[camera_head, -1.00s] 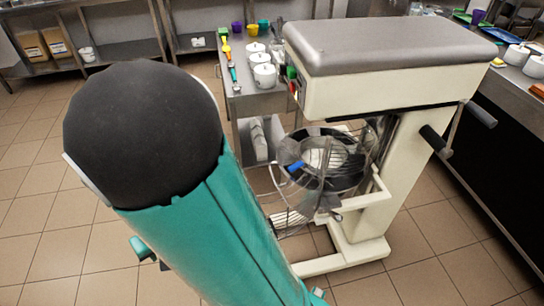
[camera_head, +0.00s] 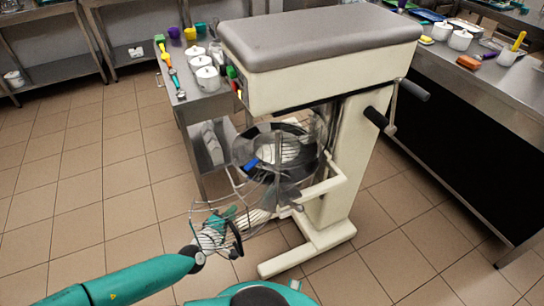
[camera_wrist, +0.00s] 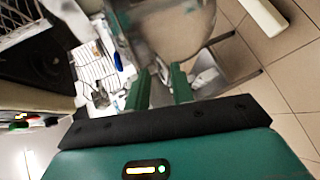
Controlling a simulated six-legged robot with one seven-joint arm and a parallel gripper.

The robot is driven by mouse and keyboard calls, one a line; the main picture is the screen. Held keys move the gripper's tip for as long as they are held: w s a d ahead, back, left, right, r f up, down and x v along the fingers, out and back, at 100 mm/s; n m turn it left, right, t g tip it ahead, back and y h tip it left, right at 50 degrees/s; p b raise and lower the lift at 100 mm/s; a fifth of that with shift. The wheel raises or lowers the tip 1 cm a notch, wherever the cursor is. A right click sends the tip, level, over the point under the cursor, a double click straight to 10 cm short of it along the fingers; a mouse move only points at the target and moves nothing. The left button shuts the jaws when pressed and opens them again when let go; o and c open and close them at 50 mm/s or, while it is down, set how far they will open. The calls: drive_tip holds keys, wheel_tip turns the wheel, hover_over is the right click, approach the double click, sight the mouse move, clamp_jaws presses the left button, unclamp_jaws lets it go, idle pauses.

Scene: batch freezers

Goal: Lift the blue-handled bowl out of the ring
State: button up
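The dark bowl (camera_head: 262,178) sits in the ring (camera_head: 322,186) of the cream mixer-like machine. Its blue handle (camera_head: 251,164) is on the left side of the bowl. Grey metal and wire parts cover much of the bowl and ring. My gripper (camera_head: 228,216) is low and left of the bowl, beside the wire cage, and looks apart from the bowl. In the wrist view my gripper (camera_wrist: 161,88) has its two green fingers apart with nothing clearly between them. The blue handle (camera_wrist: 117,62) shows just beyond and left of the fingers.
A wire cage (camera_head: 208,222) hangs low before the machine, around my wrist in the picture. The machine's foot (camera_head: 310,256) reaches forward on the floor. A steel table (camera_head: 196,108) with white pots stands behind left. A dark-fronted counter (camera_head: 450,130) stands right. Floor at left is clear.

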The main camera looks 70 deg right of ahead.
sight(252, 167)
drive_tip(key=d+r+n+h, duration=0.2)
drive_tip(key=d+r+h, duration=0.2)
drive_tip(key=r, duration=0.2)
drive_tip(key=shift+t, duration=0.4)
drive_tip(key=d, duration=1.3)
drive_tip(key=shift+s+d+f, duration=0.2)
drive_tip(key=shift+s+d, duration=0.05)
drive_tip(key=shift+s, duration=0.15)
clamp_jaws()
